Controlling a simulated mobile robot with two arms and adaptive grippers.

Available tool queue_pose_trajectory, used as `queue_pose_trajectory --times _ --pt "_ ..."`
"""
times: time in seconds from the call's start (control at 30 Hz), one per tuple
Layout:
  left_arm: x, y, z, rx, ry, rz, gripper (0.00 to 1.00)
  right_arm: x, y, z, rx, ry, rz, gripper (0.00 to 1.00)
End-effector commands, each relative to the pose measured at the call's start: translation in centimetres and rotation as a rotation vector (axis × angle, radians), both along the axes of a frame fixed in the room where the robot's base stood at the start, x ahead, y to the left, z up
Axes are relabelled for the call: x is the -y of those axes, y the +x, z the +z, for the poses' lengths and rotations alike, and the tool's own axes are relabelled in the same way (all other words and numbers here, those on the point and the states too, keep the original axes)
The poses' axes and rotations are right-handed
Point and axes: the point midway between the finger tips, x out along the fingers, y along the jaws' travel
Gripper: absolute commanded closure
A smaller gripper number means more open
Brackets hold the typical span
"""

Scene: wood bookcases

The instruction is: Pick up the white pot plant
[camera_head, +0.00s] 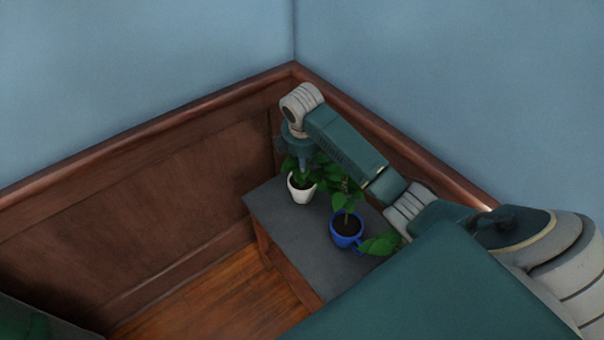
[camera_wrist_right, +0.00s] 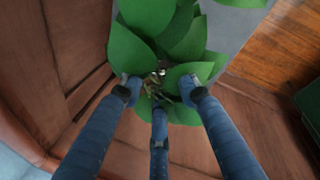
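The white pot (camera_head: 300,193) with its green plant stands upright on a dark grey tabletop (camera_head: 275,215), near the corner of the walls. My right arm comes in from the right, and my right gripper (camera_head: 303,160) points down over this plant among its leaves. In the right wrist view the three blue fingers of my right gripper (camera_wrist_right: 160,98) are spread apart around the plant's green leaves (camera_wrist_right: 145,50). The leaves hide the pot in that view, and no firm hold shows. My left gripper is not in view.
A blue pot (camera_head: 346,238) with a leafy plant stands on the same table, nearer and to the right, under my right arm. Wood panelling (camera_head: 150,210) and blue walls close in the back. Wooden floor (camera_head: 225,300) shows at the front left.

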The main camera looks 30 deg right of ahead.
Motion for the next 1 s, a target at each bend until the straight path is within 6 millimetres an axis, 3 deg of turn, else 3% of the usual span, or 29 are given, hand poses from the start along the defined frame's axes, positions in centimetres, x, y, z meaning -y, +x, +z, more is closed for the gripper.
queue_pose_trajectory --times 0.07,0.13,0.33,0.47,0.57,0.8,1.0 --pt "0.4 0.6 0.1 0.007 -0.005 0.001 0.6 0.1 0.1 -0.2 -0.002 0.0 0.001 0.69" --pt "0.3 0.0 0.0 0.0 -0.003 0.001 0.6 0.2 0.3 -0.9 -0.003 0.001 0.001 0.69" --pt "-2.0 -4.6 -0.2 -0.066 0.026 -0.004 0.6 0.7 0.9 -4.0 -0.003 0.001 0.0 0.69" --pt "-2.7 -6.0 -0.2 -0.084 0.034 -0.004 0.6 0.9 1.2 -5.1 -0.002 0.0 0.001 0.69" --pt "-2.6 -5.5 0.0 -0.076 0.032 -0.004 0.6 1.0 1.3 -5.7 -0.001 0.0 0.001 0.69" --pt "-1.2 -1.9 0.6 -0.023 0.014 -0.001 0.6 1.3 1.8 -9.2 -0.003 0.001 -0.001 0.69" --pt "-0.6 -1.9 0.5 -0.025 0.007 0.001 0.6 1.5 2.2 -10.4 0.0 -0.001 0.002 0.69"
